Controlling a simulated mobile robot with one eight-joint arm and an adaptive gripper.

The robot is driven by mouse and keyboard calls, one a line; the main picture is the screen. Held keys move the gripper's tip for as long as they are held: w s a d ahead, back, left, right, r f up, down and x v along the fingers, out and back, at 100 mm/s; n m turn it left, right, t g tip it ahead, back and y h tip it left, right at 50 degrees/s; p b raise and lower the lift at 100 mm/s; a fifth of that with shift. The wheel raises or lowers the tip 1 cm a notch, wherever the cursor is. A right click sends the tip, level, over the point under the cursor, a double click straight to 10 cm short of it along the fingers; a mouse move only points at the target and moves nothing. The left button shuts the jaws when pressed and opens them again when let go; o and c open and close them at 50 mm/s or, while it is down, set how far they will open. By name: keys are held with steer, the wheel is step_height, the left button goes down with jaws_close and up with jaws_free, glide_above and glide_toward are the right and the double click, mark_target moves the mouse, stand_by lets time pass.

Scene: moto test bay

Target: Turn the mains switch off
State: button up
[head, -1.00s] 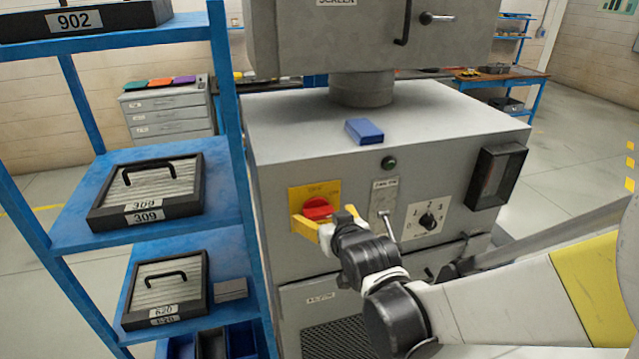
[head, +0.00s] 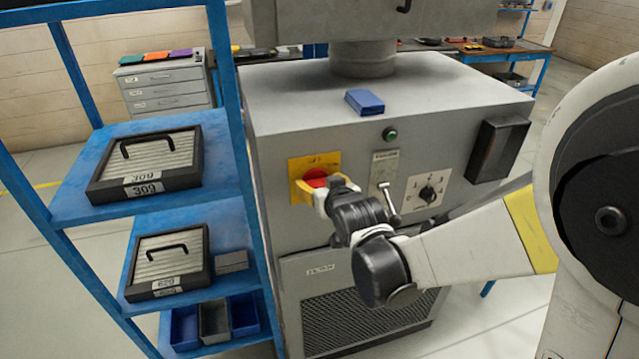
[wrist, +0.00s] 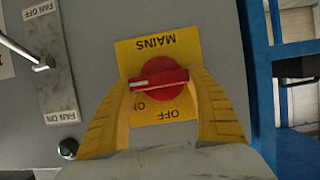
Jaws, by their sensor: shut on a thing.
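The mains switch is a red rotary knob (head: 316,178) on a yellow plate (head: 331,159) at the front left of the grey cabinet. It also shows in the wrist view as a red knob (wrist: 159,90) on the yellow plate (wrist: 185,46), seen upside down with OFF and ON lettering below. A white mark on the knob points left in the wrist view, on the ON side. My gripper (head: 316,190) is shut on the knob, and its yellow fingers (wrist: 160,80) press its two sides. Its hand hides part of the knob in the head view.
A metal toggle lever (wrist: 22,52) on the FAN plate (wrist: 52,75) is close beside my gripper. A selector dial (head: 428,194) and a green button (head: 389,134) are on the same face. A blue shelf rack (head: 75,212) stands close on the left.

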steer(key=n+b, duration=0.1)
steer(key=n+h+b, duration=0.1)
steer(key=shift+a+f+n+t+h, duration=0.1)
steer(key=shift+a+n+t+h, duration=0.1)
steer(key=shift+n+t+h, duration=0.15)
steer(key=n+h+b, duration=0.1)
steer(key=n, duration=0.1)
steer(key=n+t+h+b, duration=0.1)
steer(key=n+b, duration=0.1)
steer(key=shift+s+a+f+t, duration=0.1)
steer(key=shift+a+t, duration=0.1)
steer(key=shift+t, duration=0.05)
steer(key=n+t+h+b, duration=0.1)
steer(key=n+b, duration=0.2)
steer(key=shift+f+b, duration=0.15)
steer(key=shift+b, duration=0.25)
steer(key=shift+a+n+t+h+b, duration=0.1)
steer(key=shift+n+t+h+b, duration=0.25)
steer(key=shift+n+t+b, duration=1)
steer(key=shift+n+g, duration=0.45)
steer(key=shift+n, duration=0.15)
steer(key=o, duration=1.2)
steer(key=shift+s, duration=0.1)
